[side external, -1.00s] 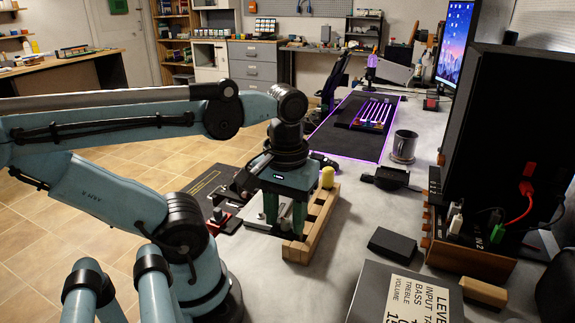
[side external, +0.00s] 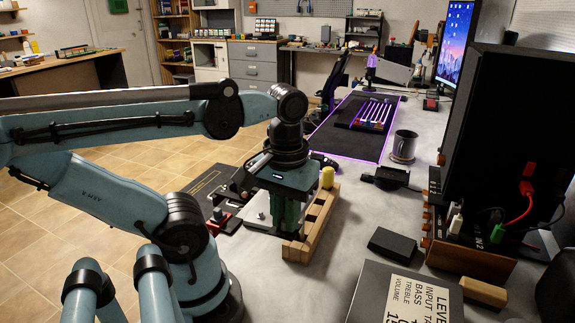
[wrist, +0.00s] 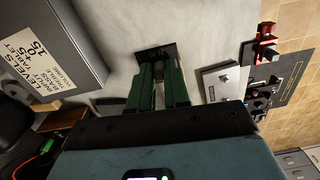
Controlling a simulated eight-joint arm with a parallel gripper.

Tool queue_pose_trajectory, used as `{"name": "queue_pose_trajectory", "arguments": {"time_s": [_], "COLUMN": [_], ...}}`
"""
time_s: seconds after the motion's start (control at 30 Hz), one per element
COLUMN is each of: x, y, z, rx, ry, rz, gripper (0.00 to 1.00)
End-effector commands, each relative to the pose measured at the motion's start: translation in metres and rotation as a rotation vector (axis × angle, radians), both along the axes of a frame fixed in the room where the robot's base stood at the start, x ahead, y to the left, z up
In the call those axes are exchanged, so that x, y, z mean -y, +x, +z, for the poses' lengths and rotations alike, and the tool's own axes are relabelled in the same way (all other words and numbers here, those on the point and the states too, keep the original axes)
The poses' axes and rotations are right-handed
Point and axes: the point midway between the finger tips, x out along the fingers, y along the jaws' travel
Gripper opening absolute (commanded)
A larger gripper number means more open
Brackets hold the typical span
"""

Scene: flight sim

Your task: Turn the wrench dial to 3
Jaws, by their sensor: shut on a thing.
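My gripper (side external: 288,224) points down beside the wooden rack, its green fingers close together in the side view. In the wrist view my gripper (wrist: 158,70) is shut on a small greyish, round piece (wrist: 160,76), which seems to be the wrench dial. The piece stands at a small dark plate (wrist: 169,49) on the pale table. The fingers hide most of it, and no number or pointer on it can be read. In the side view the gripper hides the dial.
A dark box with a label (side external: 409,302), a black block (side external: 393,243) and a mug (side external: 403,146) are farther right.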

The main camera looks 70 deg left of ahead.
Motion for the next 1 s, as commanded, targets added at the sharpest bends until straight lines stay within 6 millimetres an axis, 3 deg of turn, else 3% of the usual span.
{"name": "queue_pose_trajectory", "arguments": {"time_s": [0.47,1.0], "x": [0.0001,0.0001], "y": [0.0001,0.0], "z": [0.0002,0.0002], "rx": [0.001,0.0], "ry": [0.001,0.0], "rz": [-0.159,-0.656], "gripper": [0.0,0.0]}}
